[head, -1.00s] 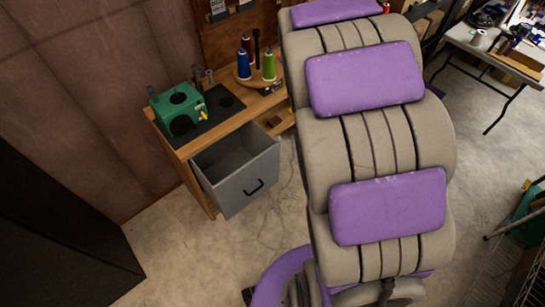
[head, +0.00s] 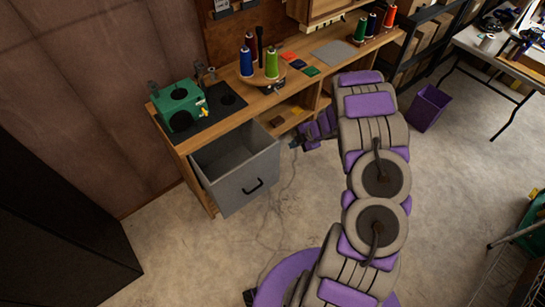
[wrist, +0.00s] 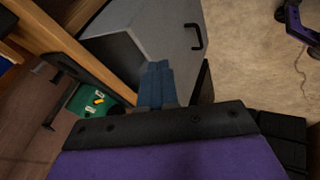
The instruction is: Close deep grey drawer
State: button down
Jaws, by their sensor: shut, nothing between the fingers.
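The deep grey drawer (head: 250,172) is pulled out of the left end of the wooden workbench, and its empty inside shows from above. A black handle (head: 253,186) is on its front. In the wrist view the grey drawer (wrist: 172,22) and its handle (wrist: 196,38) are ahead of the fingers. My gripper (head: 294,145) is small in the head view, just right of the drawer's front, and looks apart from it. In the wrist view my gripper (wrist: 155,72) shows its blue-grey fingertips together, with nothing held.
The workbench (head: 300,82) carries a green machine (head: 181,106) and several thread spools. A dark cabinet (head: 60,220) stands at the left. A purple bin (head: 429,108) is at the right.

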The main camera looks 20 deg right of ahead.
notch_tip(320, 180, down, 3)
jog(key=s+a+n+g+y, duration=0.1)
jog(key=s+a, duration=0.1)
jog(key=b, duration=0.3)
send_near(264, 159)
jog(key=shift+x, duration=2.5)
jog(key=shift+s, duration=0.1)
